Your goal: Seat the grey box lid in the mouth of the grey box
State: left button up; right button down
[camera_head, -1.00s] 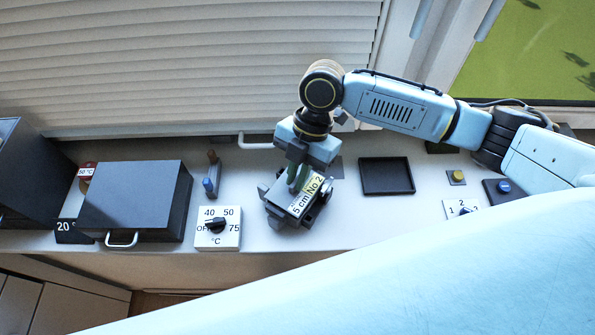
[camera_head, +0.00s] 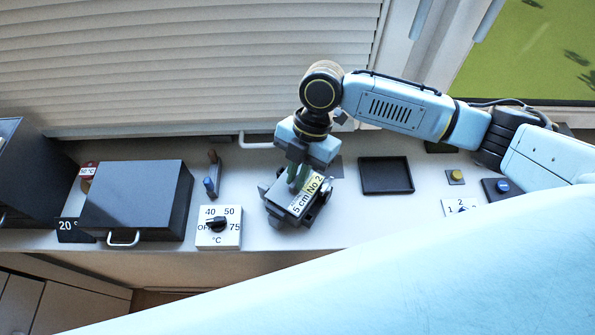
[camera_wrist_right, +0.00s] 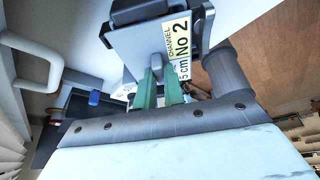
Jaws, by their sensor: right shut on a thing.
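A grey box (camera_head: 275,213) with dark round fittings at its sides stands on the white ledge, with a white and yellow label reading "No 2" and "5 cm" on top. My right gripper (camera_head: 298,182) points down at the top of this box, its green fingers closed. In the right wrist view the green fingers (camera_wrist_right: 158,90) reach to the labelled grey box (camera_wrist_right: 145,45). The grey box lid cannot be told apart from the box; the fingers hide the held part and the mouth, so I cannot tell how it sits. My left gripper is out of view.
A dial plate (camera_head: 218,229) and a dark lidded case (camera_head: 135,197) stand to the left. A black tray (camera_head: 386,176) lies to the right, with a yellow button (camera_head: 455,177) and a blue button (camera_head: 503,186) beyond.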

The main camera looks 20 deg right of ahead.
jog(key=shift+p, duration=0.55)
dwell(0.6)
jog(key=shift+f+b, duration=0.45)
jog(key=shift+f, duration=0.45)
jog(key=c, duration=1.4)
grip_release()
jog(key=shift+r, duration=0.1)
jog(key=b+v, duration=0.1)
jog(key=v, duration=1.2)
jog(key=shift+r, duration=0.15)
